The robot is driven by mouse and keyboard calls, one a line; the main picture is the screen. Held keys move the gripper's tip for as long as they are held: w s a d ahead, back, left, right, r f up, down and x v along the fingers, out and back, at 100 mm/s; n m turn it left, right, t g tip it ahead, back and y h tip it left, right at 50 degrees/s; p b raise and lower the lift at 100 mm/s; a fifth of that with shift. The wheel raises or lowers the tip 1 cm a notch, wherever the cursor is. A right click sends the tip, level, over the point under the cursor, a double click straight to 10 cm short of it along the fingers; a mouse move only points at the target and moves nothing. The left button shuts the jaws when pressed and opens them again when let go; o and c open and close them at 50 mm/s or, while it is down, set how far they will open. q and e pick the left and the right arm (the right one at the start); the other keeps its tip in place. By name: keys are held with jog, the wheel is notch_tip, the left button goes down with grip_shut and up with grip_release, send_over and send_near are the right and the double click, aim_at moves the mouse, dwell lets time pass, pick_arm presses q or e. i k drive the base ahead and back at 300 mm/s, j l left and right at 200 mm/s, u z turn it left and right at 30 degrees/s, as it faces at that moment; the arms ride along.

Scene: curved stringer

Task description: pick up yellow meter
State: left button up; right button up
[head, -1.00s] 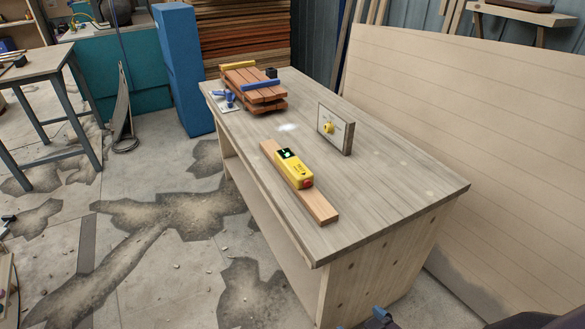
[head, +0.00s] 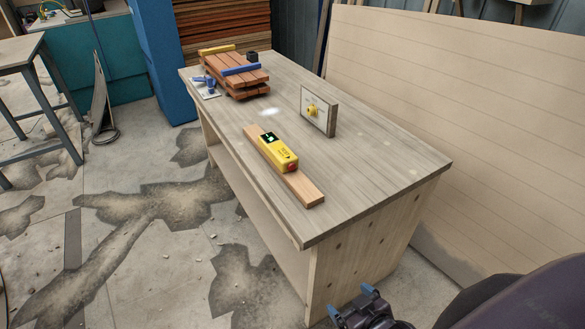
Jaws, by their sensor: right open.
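The yellow meter (head: 279,153) lies on a light wooden board (head: 304,189) on the workbench. It has a dark display with a green light at its far end and a red part at its near end. My right gripper (head: 352,302) is at the bottom of the head view, low beside the near end of the bench and well apart from the meter. Its two blue-tipped fingers are spread and nothing is between them. My left gripper is not in view.
The workbench top (head: 385,172) is clear to the right of the board. A white panel with a yellow knob (head: 318,111) stands upright behind the meter. Stacked wooden slats (head: 237,75) and a blue clamp (head: 206,86) sit at the far end. A large sheet (head: 470,120) leans behind.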

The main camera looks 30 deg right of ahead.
aim_at(280, 155)
jog(key=z, duration=0.8)
jog(key=i+j+z, duration=0.1)
jog(key=z, duration=0.25)
jog(key=i+j+z, duration=0.1)
jog(key=z, duration=0.3)
jog(key=j+z, duration=0.65)
jog(key=i+j+z, duration=0.1)
jog(key=j+z, duration=0.2)
jog(key=j, duration=0.2)
jog(key=k+j+z, duration=0.1)
jog(key=j+z, duration=0.2)
jog(key=j, duration=1.1)
jog(key=k+j, duration=0.1)
jog(key=j, duration=0.45)
jog(key=k+j, duration=0.1)
jog(key=j, duration=0.5)
jog(key=i+z, duration=0.05)
